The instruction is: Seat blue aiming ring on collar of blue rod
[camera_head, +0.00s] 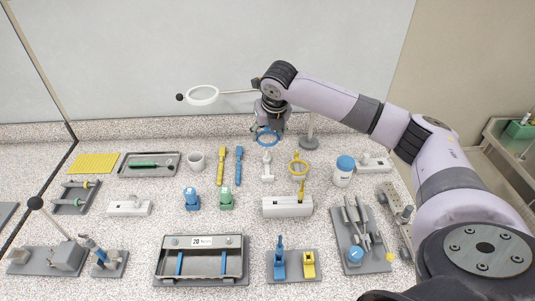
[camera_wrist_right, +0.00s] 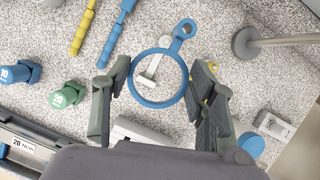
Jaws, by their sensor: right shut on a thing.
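The blue aiming ring (camera_head: 267,140) is held in the air by my right gripper (camera_head: 271,127) above the back middle of the table. In the right wrist view the ring (camera_wrist_right: 137,95) spans between the two fingers of my right gripper (camera_wrist_right: 162,84), and its small eyelet points away from the wrist. A blue rod (camera_head: 238,166) lies on the table left of the ring, beside a yellow rod (camera_head: 221,165). The blue rod (camera_wrist_right: 115,30) also shows in part in the right wrist view. The ring is apart from it. My left gripper is out of view.
A small white fixture (camera_head: 267,169) stands below the ring. A round lens on an arm (camera_head: 203,95) hangs behind.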

